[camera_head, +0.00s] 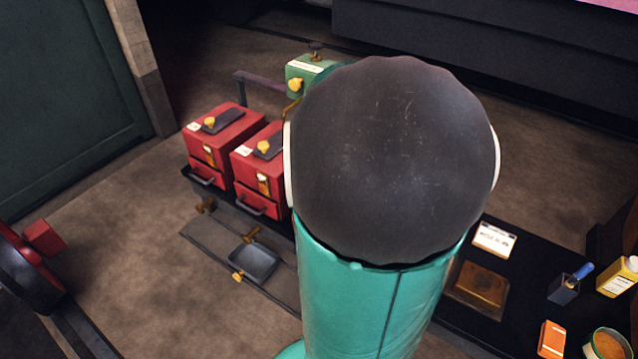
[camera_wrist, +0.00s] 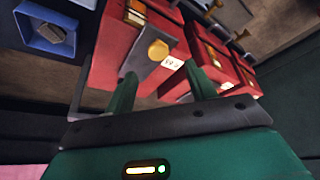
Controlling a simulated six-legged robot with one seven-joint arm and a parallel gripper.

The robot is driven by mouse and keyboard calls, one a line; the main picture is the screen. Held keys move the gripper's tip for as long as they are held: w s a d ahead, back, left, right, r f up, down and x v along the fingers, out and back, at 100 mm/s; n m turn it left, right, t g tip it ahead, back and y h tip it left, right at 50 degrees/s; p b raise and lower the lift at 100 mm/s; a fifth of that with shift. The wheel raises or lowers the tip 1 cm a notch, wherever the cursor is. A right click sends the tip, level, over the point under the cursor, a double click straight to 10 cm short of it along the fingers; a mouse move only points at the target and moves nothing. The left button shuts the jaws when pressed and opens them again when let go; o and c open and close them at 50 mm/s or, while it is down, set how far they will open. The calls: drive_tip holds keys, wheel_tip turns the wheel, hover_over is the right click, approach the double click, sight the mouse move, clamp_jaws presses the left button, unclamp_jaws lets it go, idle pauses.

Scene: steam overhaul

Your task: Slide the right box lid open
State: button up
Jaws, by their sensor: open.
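Two red boxes stand side by side in the head view. The right box (camera_head: 258,172) has a dark sliding lid (camera_head: 271,143) with a yellow knob (camera_head: 262,147); my arm hides its right side. In the wrist view, the nearer red box (camera_wrist: 115,45), apparently this one, shows its grey lid (camera_wrist: 140,72) and knob (camera_wrist: 158,50). My gripper (camera_wrist: 161,74) is open, with its green fingers pointing at the lid. The knob appears between and beyond the fingertips; I cannot tell whether they touch anything. In the head view my arm hides the gripper.
The left red box (camera_head: 221,138) stands close beside the right one. A green box (camera_head: 301,78) with a yellow knob is behind them. A dark tray (camera_head: 254,262) is in front. A blue container (camera_wrist: 55,33) shows in the wrist view.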

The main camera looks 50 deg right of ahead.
drive_tip(key=v, duration=0.6)
drive_tip(key=shift+a, duration=0.15)
drive_tip(key=w+a+r+n, duration=0.2)
drive_tip(key=w+a+r, duration=0.15)
drive_tip(key=a, duration=0.55)
drive_tip(key=s+a+r+n+t+y, duration=0.1)
drive_tip(key=s+a+n, duration=0.2)
drive_tip(key=a, duration=0.8)
drive_tip(key=s+a+r+n+t+y, duration=0.1)
drive_tip(key=s+a+n, duration=0.2)
drive_tip(key=a, duration=0.7)
drive_tip(key=shift+a+r+y, duration=0.3)
drive_tip(key=shift+a+y, duration=0.1)
drive_tip(key=c, duration=0.4)
drive_tip(key=shift+d, duration=0.1)
drive_tip(key=shift+d, duration=0.1)
